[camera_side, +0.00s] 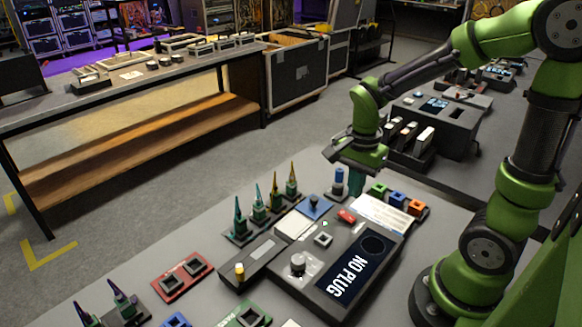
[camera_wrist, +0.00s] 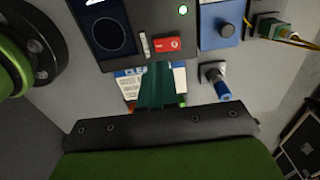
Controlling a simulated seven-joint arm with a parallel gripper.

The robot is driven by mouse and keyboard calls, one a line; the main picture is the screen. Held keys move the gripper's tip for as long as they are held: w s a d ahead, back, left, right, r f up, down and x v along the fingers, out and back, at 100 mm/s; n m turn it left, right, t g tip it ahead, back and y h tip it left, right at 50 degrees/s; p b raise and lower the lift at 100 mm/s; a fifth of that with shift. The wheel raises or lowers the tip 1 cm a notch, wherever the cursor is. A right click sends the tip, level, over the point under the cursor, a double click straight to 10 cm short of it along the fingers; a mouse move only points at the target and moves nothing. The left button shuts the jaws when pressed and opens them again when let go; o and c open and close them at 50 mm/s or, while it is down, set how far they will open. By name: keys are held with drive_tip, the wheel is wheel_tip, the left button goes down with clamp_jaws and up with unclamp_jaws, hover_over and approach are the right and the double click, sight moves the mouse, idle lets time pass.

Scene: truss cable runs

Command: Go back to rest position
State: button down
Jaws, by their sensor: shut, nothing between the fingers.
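My gripper (camera_side: 355,186) hangs at the end of my green arm, above the back edge of the grey table near the console. Its dark teal fingers point down and are together, with nothing held. In the wrist view my gripper (camera_wrist: 158,88) also shows shut, over a white printed card (camera_wrist: 131,82) that it partly hides. The black console (camera_side: 318,262) has a screen reading "NO PLUG" and lies in front of my gripper. A blue plug-like piece (camera_side: 338,181) stands just left of my fingers; in the wrist view it lies to their right.
Several teal and yellow cone-tipped connectors (camera_side: 258,205) stand left of the console. Green, blue and orange blocks (camera_side: 397,199) sit right of my gripper. A red socket block (camera_side: 182,277) lies at the front left. The air above the table is open around my arm.

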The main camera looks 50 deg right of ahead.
idle(0.3)
drive_tip(key=shift+a+n, duration=0.1)
drive_tip(key=shift+n, duration=0.8)
drive_tip(key=s+a+r+n+t+y, duration=0.1)
drive_tip(key=s+a+r+n+t, duration=0.1)
drive_tip(key=r+n, duration=0.4)
drive_tip(key=s+a+r+n+t+y, duration=0.1)
drive_tip(key=a+r+n+t, duration=0.4)
drive_tip(key=r+n, duration=0.1)
drive_tip(key=shift+s+a+r, duration=0.15)
drive_tip(key=shift+s+a, duration=0.15)
drive_tip(key=shift+s, duration=0.05)
